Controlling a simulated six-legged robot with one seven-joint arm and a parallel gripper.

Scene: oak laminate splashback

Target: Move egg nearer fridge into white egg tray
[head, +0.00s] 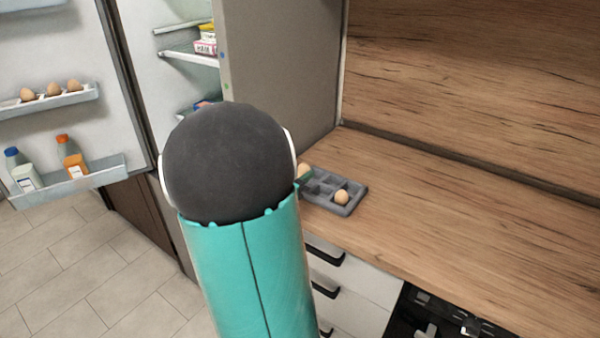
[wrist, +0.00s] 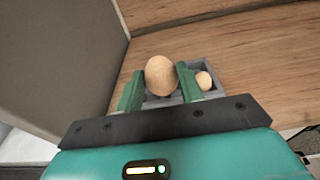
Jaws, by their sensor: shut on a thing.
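My gripper (wrist: 160,82) is shut on an egg (wrist: 161,75), the one nearer the fridge, with a green finger on each side. In the head view this egg (head: 304,170) shows just past my arm, at the fridge-side end of the grey tray (head: 345,209); whether it is clear of the tray I cannot tell. The other egg (head: 342,197) sits in the tray's right part and shows right of my fingers in the wrist view (wrist: 204,80). The white egg tray (head: 12,102) is on the open fridge door at far left, with several eggs in a row.
The fridge side panel (head: 285,70) rises left of the counter (head: 450,220). Bottles (head: 72,158) stand on the lower door shelf (head: 105,172). Fridge shelves (head: 190,58) hold packages. The counter right of the grey tray is clear; drawers lie below.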

